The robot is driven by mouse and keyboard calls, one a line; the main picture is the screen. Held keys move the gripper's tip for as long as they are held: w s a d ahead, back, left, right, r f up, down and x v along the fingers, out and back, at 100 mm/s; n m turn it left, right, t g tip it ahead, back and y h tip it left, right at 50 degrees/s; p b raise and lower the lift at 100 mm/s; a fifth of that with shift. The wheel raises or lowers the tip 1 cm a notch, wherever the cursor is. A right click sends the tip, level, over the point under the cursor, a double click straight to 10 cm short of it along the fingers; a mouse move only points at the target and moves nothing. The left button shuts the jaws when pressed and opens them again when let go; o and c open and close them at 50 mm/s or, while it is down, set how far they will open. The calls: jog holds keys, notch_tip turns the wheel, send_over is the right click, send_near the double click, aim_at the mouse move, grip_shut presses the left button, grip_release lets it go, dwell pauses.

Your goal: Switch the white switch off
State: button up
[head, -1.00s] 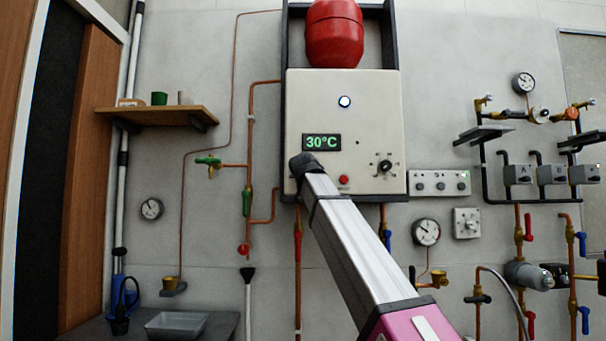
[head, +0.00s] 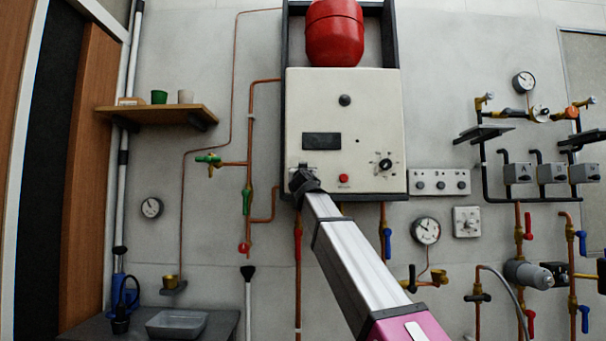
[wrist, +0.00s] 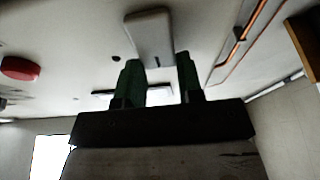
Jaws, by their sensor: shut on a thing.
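The white switch (wrist: 150,38) shows in the wrist view as a pale, rounded block at my fingertips. My gripper (wrist: 158,64), with green fingers, is shut on it, one finger at each side. In the head view my gripper (head: 304,180) is at the lower left of the cream boiler panel (head: 370,110), and it mostly hides the switch. The display (head: 321,141) on this panel is dark, and the round lamp (head: 345,100) above it is unlit.
A red button (head: 343,178) and a black dial (head: 384,164) are right of my gripper. Copper pipes (head: 249,130) run close on the left. A grey panel with several knobs (head: 440,182) and a gauge (head: 426,231) are further right.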

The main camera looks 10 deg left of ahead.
dwell(0.3)
jog(key=o, duration=0.9)
jog(key=shift+o, duration=0.2)
jog(key=v, duration=1.1)
jog(key=shift+w+f, duration=0.1)
